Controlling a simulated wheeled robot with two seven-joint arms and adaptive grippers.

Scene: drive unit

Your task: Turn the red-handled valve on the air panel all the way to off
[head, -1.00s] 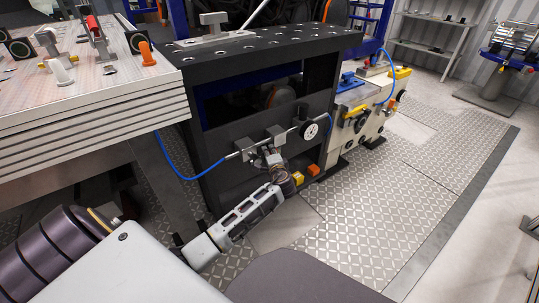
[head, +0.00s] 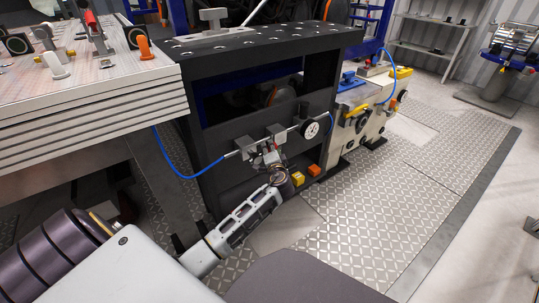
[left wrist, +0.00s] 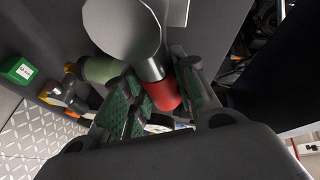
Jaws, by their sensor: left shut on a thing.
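The air panel shows in the head view as a thin metal pipe with grey blocks (head: 243,143) and a round white-faced gauge (head: 311,129), on the front of a black frame. My left gripper (head: 268,155) is at the pipe, just below the blocks, and hides the valve there. In the left wrist view the red handle (left wrist: 164,94) sits between the green-padded fingers of my left gripper (left wrist: 155,98), which is shut on it. A grey metal cylinder (left wrist: 125,30) stands just above the handle. The handle's exact angle is hard to tell. My right gripper is not in view.
A blue hose (head: 180,171) loops from the pipe's left end. Yellow and orange blocks (head: 298,178) sit low, right of my gripper. A layered table (head: 100,110) stands on the left. The patterned floor (head: 370,210) at right is clear.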

